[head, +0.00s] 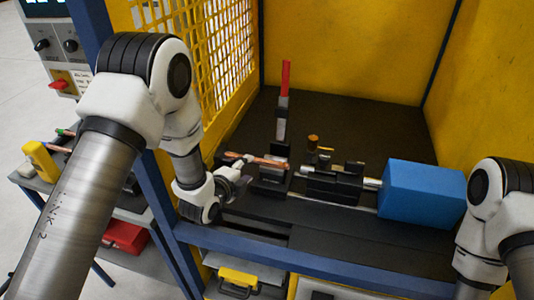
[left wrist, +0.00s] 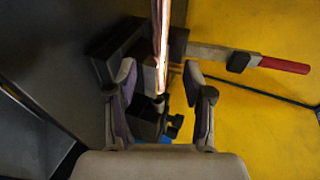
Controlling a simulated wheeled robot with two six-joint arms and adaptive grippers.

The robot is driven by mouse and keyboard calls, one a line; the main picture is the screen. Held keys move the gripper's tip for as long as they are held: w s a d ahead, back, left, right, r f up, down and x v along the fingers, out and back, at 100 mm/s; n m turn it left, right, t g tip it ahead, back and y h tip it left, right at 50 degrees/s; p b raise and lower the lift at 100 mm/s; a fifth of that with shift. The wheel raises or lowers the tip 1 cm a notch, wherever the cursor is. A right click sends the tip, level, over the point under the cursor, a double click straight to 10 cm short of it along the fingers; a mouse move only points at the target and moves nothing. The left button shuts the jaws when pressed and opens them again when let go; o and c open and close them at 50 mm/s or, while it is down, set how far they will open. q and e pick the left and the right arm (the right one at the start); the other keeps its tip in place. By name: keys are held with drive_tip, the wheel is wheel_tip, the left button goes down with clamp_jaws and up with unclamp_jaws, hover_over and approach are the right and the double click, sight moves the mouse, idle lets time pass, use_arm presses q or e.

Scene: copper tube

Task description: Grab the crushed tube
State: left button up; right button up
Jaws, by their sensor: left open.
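The copper tube (head: 270,162) lies in the black clamp fixture inside the yellow enclosure, its near end pointing left toward my left gripper. My left gripper (head: 240,170) is open at that end. In the left wrist view the tube (left wrist: 161,45) runs down from the top edge to between the two open fingers (left wrist: 160,85), with a gap on each side. I cannot tell from these frames how crushed the tube is. My right arm shows at the right edge, but its gripper is out of view.
A red-handled lever (head: 285,78) stands upright behind the tube. A blue block (head: 422,192) and black machine parts (head: 335,185) lie to the right. A blue frame bar (head: 330,262) crosses in front. A side table at left holds a yellow item (head: 40,160).

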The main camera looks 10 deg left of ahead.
sight(256, 162)
use_arm(q)
drive_tip(key=p+x, duration=0.3)
drive_tip(key=x, duration=0.2)
drive_tip(key=shift+w+f, duration=0.3)
drive_tip(key=shift+s+r, duration=0.15)
drive_tip(key=shift+c, duration=0.4)
drive_tip(key=shift+s+a+r, duration=0.1)
drive_tip(key=shift+s+r, duration=0.05)
drive_tip(key=shift+s, duration=0.05)
clamp_jaws()
use_arm(e)
drive_tip(key=r, duration=0.2)
drive_tip(key=s+r, duration=0.1)
drive_tip(key=shift+s+a+r, duration=0.1)
drive_tip(key=shift+r, duration=0.3)
